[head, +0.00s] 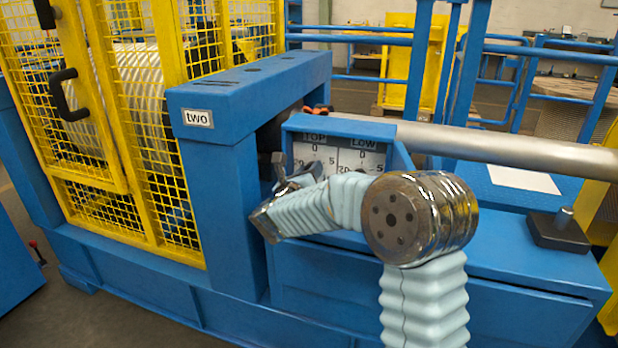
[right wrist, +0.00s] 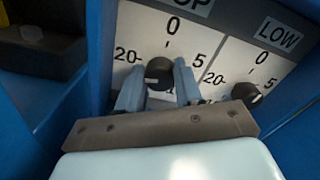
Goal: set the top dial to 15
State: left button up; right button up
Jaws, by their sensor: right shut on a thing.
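The white dial panel (head: 362,155), headed TOP and LOW, stands under the blue housing. In the right wrist view the top dial (right wrist: 160,72) is a dark round knob on a scale with 0 at the top, 20 at left and 5 at right. The lower numbers are partly hidden, and I cannot read its pointer surely. My right gripper (head: 297,174) is at the panel's left half, its fingers shut on the top dial, one on each side. In the head view the arm and gripper hide that dial. My left gripper is not in view.
The low dial (right wrist: 247,94) sits close to the right of my gripper. A blue frame post marked TWO (head: 198,118) stands at left, beside yellow mesh guards. A metal shaft (head: 510,148) runs behind the panel. A black block with a knob (head: 558,232) lies at right.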

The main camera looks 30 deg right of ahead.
jog(key=shift+f+n+b, duration=0.15)
jog(key=shift+n+b, duration=0.35)
jog(key=shift+n, duration=0.4)
jog(key=n, duration=0.2)
jog(key=shift+n+b, duration=0.3)
jog(key=shift+b, duration=0.1)
jog(key=n, duration=0.2)
jog(key=shift+n, duration=2.1)
jog(key=shift+a, duration=0.1)
jog(key=o, duration=1)
jog(key=shift+o, duration=0.2)
